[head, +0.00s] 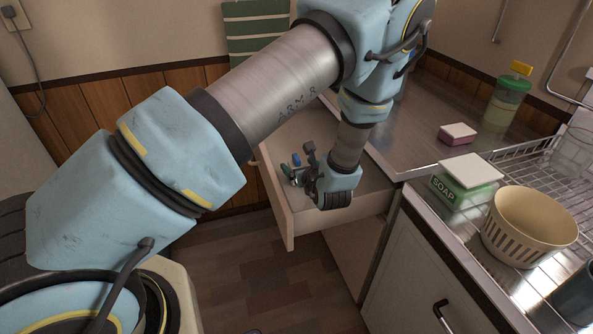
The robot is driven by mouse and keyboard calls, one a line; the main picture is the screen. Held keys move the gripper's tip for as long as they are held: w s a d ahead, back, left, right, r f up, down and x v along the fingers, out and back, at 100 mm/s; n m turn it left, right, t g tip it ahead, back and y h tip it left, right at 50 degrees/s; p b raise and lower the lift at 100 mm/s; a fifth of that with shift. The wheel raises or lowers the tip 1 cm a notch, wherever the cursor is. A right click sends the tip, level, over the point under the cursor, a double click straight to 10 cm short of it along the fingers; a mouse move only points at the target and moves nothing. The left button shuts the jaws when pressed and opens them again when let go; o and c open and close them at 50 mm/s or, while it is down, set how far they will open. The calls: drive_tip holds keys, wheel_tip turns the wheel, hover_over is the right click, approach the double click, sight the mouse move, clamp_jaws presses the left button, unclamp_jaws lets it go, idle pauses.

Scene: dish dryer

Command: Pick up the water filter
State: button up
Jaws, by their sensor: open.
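I cannot pick out a water filter with certainty. An open drawer (286,212) sits below the counter, in the middle of the head view. My gripper (303,172) is over this drawer, at the end of my bent arm, and is open. My wrist and forearm hide much of the drawer's inside, so I cannot tell whether the gripper touches anything there.
The metal counter (415,125) holds a pink-and-white sponge (457,134) and a green bottle with a yellow cap (504,102). A green soap box (462,188) stands beside a cream ribbed bowl (528,226) near a wire rack (540,152). The floor (270,290) before the drawer is clear.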

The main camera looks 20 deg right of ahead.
sight(294, 160)
drive_tip(key=shift+p+x, duration=0.8)
drive_tip(key=shift+x, duration=2.15)
drive_tip(key=shift+d, duration=0.1)
clamp_jaws()
